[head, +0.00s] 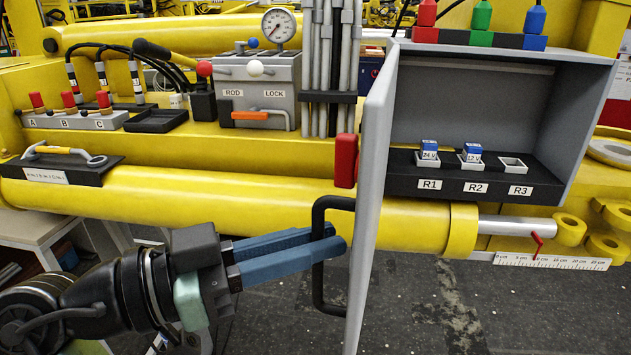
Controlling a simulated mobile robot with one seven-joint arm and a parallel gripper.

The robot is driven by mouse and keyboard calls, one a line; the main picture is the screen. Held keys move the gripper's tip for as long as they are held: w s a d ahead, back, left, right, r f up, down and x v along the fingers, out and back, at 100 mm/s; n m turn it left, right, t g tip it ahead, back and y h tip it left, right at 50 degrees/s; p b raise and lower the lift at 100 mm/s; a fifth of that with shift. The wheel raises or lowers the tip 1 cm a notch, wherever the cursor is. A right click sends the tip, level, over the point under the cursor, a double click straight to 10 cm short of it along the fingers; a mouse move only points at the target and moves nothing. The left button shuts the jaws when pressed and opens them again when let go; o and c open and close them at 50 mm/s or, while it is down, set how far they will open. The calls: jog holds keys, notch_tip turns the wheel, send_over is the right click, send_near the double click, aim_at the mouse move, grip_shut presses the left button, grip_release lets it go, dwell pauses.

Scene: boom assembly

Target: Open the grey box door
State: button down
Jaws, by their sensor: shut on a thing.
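The grey box (590,130) stands on the yellow boom at the right, with its front open to view. Its grey door (375,170) stands swung out towards me, seen nearly edge-on at the box's left side. A black bar handle (318,290) is on the door's outer face, pointing left. My gripper (333,240) comes in from the lower left, its two blue fingers shut on the handle's upright bar. A red block (345,161) sits at the door's left side above the handle.
Inside the box, blue-topped relays stand in sockets R1 (430,154) and R2 (472,155); socket R3 (512,164) is empty. A ROD LOCK panel (257,88) with a gauge and a bundle of grey rods (331,60) stand left of the door. Dark floor is clear below.

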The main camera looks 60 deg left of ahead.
jog(key=shift+w+a+f, duration=0.1)
jog(key=shift+a+f, duration=0.05)
jog(key=shift+f, duration=0.15)
jog(key=c, duration=1.3)
grip_release()
jog(key=o, duration=0.4)
jog(key=shift+w+a+f, duration=0.1)
jog(key=shift+w+a, duration=0.15)
jog(key=shift+w, duration=0.1)
jog(key=shift+s+a+b, duration=0.4)
jog(key=shift+s+b, duration=0.1)
jog(key=shift+s, duration=1.65)
jog(key=shift+s+a+b, duration=0.4)
jog(key=shift+s+b, duration=0.05)
jog(key=shift+s, duration=1.7)
jog(key=shift+s+a+b, duration=0.4)
jog(key=shift+s+b, duration=0.1)
jog(key=shift+s, duration=1.65)
